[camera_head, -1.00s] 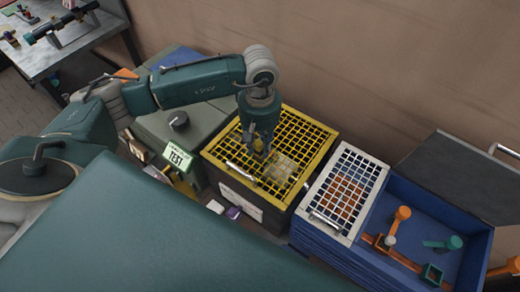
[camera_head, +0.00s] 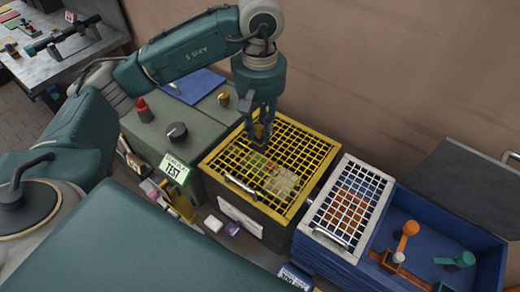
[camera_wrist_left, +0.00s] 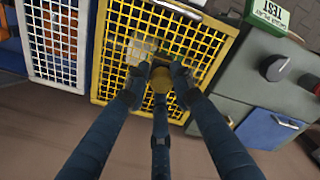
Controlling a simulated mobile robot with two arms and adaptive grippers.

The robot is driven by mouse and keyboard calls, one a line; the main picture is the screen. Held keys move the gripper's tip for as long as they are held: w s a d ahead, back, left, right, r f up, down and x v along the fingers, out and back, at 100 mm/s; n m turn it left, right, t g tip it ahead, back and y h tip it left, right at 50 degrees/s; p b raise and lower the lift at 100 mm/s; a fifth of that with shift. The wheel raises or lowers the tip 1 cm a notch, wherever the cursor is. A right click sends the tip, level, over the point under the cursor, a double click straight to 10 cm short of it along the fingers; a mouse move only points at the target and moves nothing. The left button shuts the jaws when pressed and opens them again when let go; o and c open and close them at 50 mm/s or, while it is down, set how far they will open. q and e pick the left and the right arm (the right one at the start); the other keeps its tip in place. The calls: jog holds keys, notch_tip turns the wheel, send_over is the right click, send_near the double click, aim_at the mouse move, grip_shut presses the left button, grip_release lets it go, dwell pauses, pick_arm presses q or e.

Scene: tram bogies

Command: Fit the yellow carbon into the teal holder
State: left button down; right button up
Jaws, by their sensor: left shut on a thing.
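My left gripper (camera_head: 262,136) points down above the yellow mesh lid, toward its back left part. It is shut on a small yellowish piece (camera_wrist_left: 160,80), which looks like the yellow carbon; the fingers hide much of it. In the blue bin at the right lies a teal part with a round end (camera_head: 460,259). A teal square frame (camera_head: 440,287) shows only partly at the bottom of the head view. I cannot tell which of these is the holder. My right gripper is not in view.
The yellow mesh lid (camera_head: 312,150) covers a dark box; green and yellow bits show beneath it. A white mesh lid (camera_head: 322,215) covers orange things. An orange fitting (camera_head: 407,236) stands in the blue bin (camera_head: 487,240). A grey cabinet (camera_head: 205,125) with knobs is at left.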

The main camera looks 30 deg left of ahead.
pick_arm(q)
notch_tip(320, 180, up, 9)
jog(key=shift+f, duration=0.1)
jog(key=shift+f, duration=0.1)
dwell(0.3)
